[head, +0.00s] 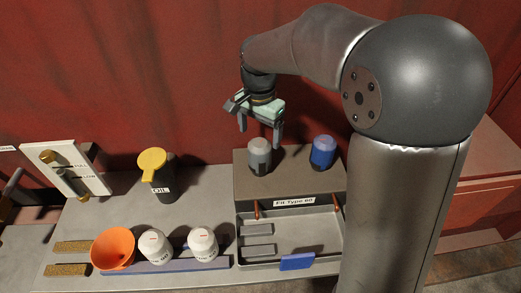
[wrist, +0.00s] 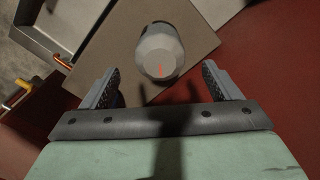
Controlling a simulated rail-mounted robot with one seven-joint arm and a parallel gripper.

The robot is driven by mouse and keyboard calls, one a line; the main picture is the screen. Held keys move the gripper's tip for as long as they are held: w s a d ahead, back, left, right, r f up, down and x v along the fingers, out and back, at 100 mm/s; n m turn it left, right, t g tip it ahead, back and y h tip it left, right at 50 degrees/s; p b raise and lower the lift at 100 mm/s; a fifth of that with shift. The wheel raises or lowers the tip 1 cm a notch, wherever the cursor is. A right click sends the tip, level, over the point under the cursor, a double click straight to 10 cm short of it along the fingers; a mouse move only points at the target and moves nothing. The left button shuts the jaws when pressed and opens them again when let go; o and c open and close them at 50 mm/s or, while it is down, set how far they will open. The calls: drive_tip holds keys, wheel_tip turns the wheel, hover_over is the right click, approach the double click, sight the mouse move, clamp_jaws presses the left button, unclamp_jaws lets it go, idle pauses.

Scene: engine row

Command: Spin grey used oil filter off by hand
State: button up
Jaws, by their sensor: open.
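The grey used oil filter (head: 259,156) stands upright on the brown block labelled "Fit Type 60" (head: 290,184). In the wrist view the filter (wrist: 160,50) shows from above, with a small red mark on its top, ahead of and between my fingers. My gripper (head: 260,138) is open above and close to the filter; the wrist view also shows the open gripper (wrist: 165,88) with nothing between its fingers. I cannot tell from these views whether a finger touches the filter.
A blue filter (head: 324,151) stands just right of the grey one. A metal tray (head: 325,240) lies in front of the block. An orange funnel (head: 113,248), two white containers (head: 155,246) (head: 203,244) and an oil jug with a yellow top (head: 152,160) stand left.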

sight(260, 153)
wheel_tip(260, 153, down, 9)
drive_tip(key=shift+r+p, duration=0.1)
drive_tip(key=shift+p, duration=0.3)
drive_tip(key=c, duration=1.2)
drive_tip(key=shift+n, duration=1.8)
drive_tip(key=shift+c, duration=0.2)
drive_tip(key=shift+r+n, duration=0.1)
drive_tip(key=shift+n, duration=0.3)
drive_tip(key=n, duration=0.2)
drive_tip(key=shift+n, duration=0.3)
